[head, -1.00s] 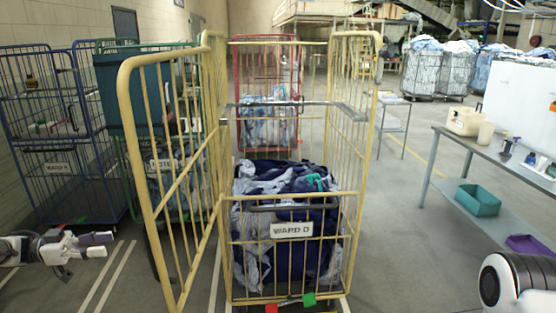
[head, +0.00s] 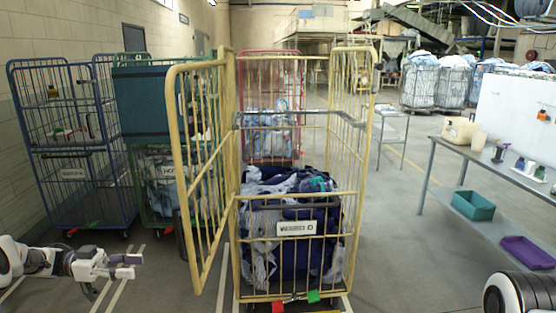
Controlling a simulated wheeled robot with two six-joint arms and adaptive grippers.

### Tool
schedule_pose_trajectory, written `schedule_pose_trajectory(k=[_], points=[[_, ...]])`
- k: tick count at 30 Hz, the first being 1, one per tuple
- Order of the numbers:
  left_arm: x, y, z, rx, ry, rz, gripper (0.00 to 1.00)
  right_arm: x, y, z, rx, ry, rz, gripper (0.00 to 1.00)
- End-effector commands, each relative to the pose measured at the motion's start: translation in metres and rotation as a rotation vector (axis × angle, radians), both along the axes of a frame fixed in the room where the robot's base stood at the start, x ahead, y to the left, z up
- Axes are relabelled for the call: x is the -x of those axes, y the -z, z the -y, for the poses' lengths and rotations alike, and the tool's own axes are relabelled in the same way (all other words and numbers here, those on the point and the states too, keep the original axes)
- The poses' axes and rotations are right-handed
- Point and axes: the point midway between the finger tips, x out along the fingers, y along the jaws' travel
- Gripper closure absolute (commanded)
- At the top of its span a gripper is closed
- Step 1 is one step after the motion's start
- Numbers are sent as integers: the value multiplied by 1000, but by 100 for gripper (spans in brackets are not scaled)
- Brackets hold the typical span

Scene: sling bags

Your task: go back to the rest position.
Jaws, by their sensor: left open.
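My left gripper (head: 128,266) is in the head view at the lower left. It points right, open and empty, over the floor in front of the blue cage trolley, apart from the yellow cage. The yellow cage trolley (head: 350,130) stands in the middle with its gate swung out to the left. Dark blue and pale laundry (head: 300,215) is heaped in its lower part, behind a front panel with a white label (head: 295,228). My right arm shows only as a rounded link at the lower right; its gripper is out of view.
A blue cage (head: 75,150) and a green cage (head: 160,150) stand at the left wall. A red cage (head: 270,65) is behind. A grey table (head: 470,152) at right holds bottles and a jug, with teal (head: 473,205) and purple (head: 527,252) bins below. Floor between is clear.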

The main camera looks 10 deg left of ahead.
Motion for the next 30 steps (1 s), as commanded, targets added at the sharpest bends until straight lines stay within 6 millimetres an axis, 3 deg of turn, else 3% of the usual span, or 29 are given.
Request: schedule_pose_trajectory(k=[8, 11, 14, 15, 17, 20, 21, 23, 24, 27, 30], points=[[-22, 34, 107, 148, 54, -133, 57, 0, 12, 0, 0, 0, -1, 60], [-31, 57, 162, 223, 9, -212, 57, 1, 18, 0, 0, 0, -1, 60], [-35, 101, 230, 282, -115, -346, 57, 1, 25, 0, 0, 0, -1, 60], [-32, 126, 258, 281, -196, -418, 57, 0, 28, 0, 0, 0, -1, 60], [-19, 169, 290, 242, -333, -536, 57, 0, 32, 0, 0, 0, -1, 60], [27, 241, 317, 80, -561, -730, 57, 0, 36, 0, 0, 0, -1, 60], [51, 267, 319, -11, -642, -801, 57, 1, 37, 0, 0, 0, -1, 60], [95, 299, 314, -163, -752, -905, 57, 1, 39, 0, 0, 0, -1, 60], [126, 316, 307, -273, -816, -969, 57, 1, 39, 0, 0, 0, -1, 60], [206, 337, 277, -552, -947, -1115, 57, 1, 38, 0, 0, 0, -1, 60], [270, 338, 246, -773, -1030, -1232, 57, 1, 38, 0, 0, 0, -1, 60]])
